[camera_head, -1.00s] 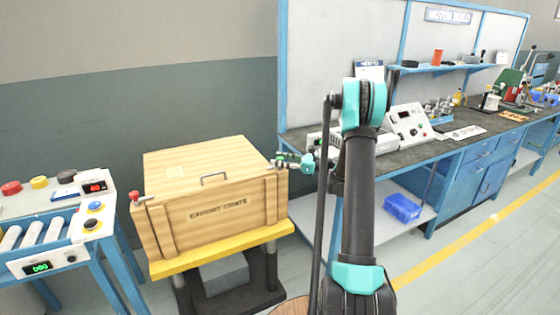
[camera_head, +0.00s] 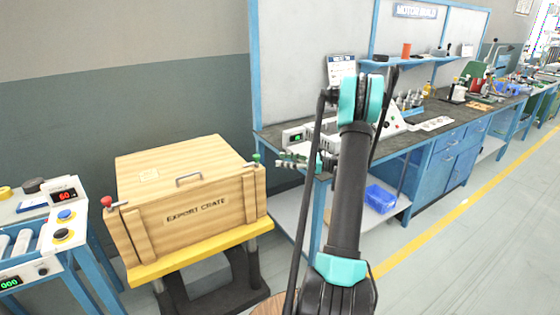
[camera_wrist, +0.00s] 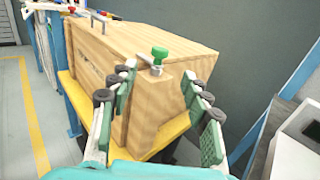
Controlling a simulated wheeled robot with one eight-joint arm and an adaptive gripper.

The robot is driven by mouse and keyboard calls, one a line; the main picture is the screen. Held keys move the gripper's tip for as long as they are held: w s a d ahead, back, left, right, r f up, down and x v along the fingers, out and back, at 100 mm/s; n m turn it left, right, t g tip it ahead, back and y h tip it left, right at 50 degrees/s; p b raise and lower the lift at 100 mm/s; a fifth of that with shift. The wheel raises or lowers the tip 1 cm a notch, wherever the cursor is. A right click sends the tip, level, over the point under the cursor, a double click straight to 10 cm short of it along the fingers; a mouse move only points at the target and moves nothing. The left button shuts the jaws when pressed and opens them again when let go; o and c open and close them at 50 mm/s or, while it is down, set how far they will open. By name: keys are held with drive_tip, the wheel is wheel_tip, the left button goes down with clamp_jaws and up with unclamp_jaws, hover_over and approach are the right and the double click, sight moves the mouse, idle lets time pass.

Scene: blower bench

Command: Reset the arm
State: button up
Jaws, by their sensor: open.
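My arm (camera_head: 348,190) rises in the middle of the head view with its elbow up. My gripper (camera_head: 290,160) is partly seen left of the arm, just right of the wooden export crate (camera_head: 190,212). In the wrist view my gripper (camera_wrist: 158,92) has its two green-padded fingers spread apart with nothing held between them. The crate (camera_wrist: 150,108) lies beyond the fingers, its lid down. A green knob (camera_head: 256,158) sits at the crate's right corner, also seen between the fingers in the wrist view (camera_wrist: 159,54). A red knob (camera_head: 108,201) is at the left corner.
The crate stands on a yellow-topped stand (camera_head: 205,252). A roller conveyor with a control panel (camera_head: 64,225) is at the left. A workbench (camera_head: 400,148) with tools and a blue bin (camera_head: 381,198) below runs to the right behind my arm. Open floor (camera_head: 455,265) lies at front right.

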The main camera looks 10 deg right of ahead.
drive_tip(key=s+a+f+n+g+h, duration=0.2)
drive_tip(key=s+a+n+g+h, duration=0.2)
drive_tip(key=s+a+n+h, duration=0.75)
drive_tip(key=s+d+f+n+h, duration=0.2)
drive_tip(key=s+n, duration=0.4)
drive_tip(key=s, duration=0.6)
drive_tip(key=s+d+f+n+h, duration=0.2)
drive_tip(key=s+n, duration=0.3)
drive_tip(key=s, duration=0.6)
drive_tip(key=shift+s+d+f+n+h, duration=0.15)
drive_tip(key=shift+s+f+n+h, duration=0.2)
drive_tip(key=shift+f, duration=0.35)
